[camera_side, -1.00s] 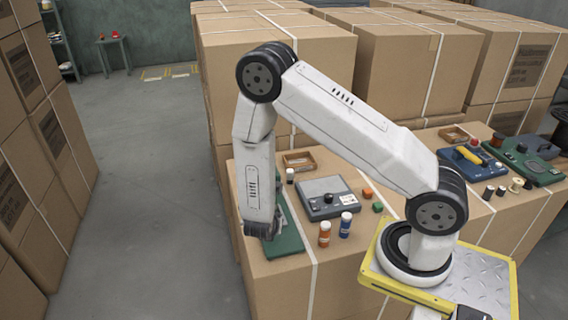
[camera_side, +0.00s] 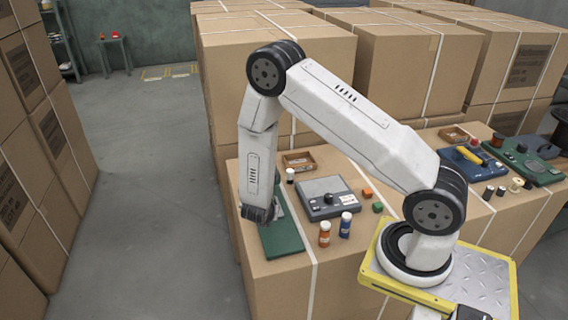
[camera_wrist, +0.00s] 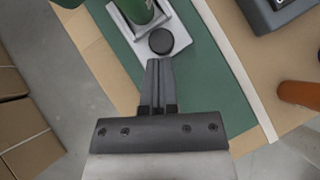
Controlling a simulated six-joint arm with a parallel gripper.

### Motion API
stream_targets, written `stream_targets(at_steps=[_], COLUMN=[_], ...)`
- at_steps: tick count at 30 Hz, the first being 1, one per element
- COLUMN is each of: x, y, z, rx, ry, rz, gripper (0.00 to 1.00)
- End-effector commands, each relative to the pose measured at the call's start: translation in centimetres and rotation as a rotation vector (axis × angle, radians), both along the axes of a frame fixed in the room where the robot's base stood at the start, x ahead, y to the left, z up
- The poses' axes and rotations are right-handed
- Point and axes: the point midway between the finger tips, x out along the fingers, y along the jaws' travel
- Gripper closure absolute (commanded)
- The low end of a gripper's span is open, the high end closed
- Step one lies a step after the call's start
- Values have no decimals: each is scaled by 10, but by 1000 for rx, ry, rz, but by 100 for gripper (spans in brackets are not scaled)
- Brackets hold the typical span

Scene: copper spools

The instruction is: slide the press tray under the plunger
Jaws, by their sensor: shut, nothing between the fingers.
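The grey press tray (camera_wrist: 138,39) shows at the top of the wrist view. A black round knob or puck (camera_wrist: 161,41) stands at its near end. A green cylinder (camera_wrist: 138,10), which looks like part of the press, stands above the tray and partly hides it. Both are on a green base board (camera_wrist: 208,65), which also shows in the side view (camera_side: 284,238). My gripper (camera_wrist: 158,62) is shut and empty, its tips just short of the black round piece; I cannot tell if they touch. In the side view my gripper (camera_side: 257,215) and forearm hide most of the press.
A grey device with a dial (camera_side: 328,197) is right of the board. Orange (camera_side: 324,234) and blue (camera_side: 345,225) bottles stand in front of it. A wooden tray (camera_side: 299,161) and a small white-capped bottle (camera_side: 290,176) are behind. The box edge drops to the floor on the left.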

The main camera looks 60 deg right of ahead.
Motion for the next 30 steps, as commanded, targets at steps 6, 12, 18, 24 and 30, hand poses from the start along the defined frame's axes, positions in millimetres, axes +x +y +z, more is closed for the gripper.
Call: stream_targets(at_steps=[6, 12, 18, 24, 30], x=[3, 4, 3, -3, -11], y=[-5, -6, -1, 17, 41], z=[1, 1, 1, 1, 3], rx=[-6, -9, -8, -4, 0], ry=[-3, -5, -5, -1, 1], rz=[-4, -5, -4, 3, 8], gripper=[100, 100, 100, 100, 100])
